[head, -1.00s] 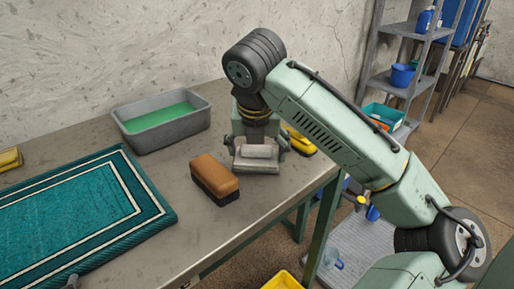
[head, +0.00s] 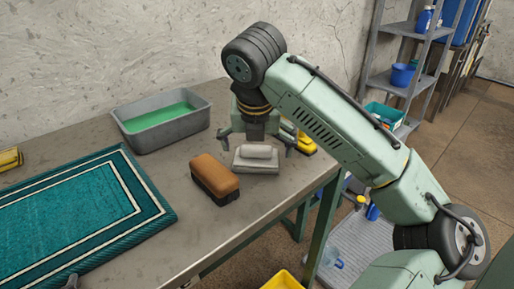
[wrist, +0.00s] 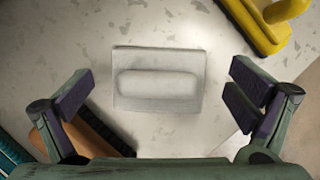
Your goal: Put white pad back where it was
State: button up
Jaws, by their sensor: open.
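The white pad (head: 256,165) lies flat on the metal table, just right of the brown brush; it has a raised, rounded grip on top. It also shows in the wrist view (wrist: 156,80), near the middle, with its grip running left to right. My gripper (head: 256,143) is over the pad, its fingers spread wide. In the wrist view my gripper (wrist: 158,100) has one finger on each side of the pad, with clear gaps and nothing between them touching the pad.
The brown brush (head: 214,179) sits close on the left. A yellow tool (head: 304,143) stands behind on the right. A grey tub of green liquid (head: 160,127) is at the back, and a teal rug (head: 70,222) covers the left. The table's right edge is near the pad.

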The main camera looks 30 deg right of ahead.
jog(key=v, duration=1.1)
jog(key=shift+r, duration=0.2)
jog(key=shift+f, duration=0.1)
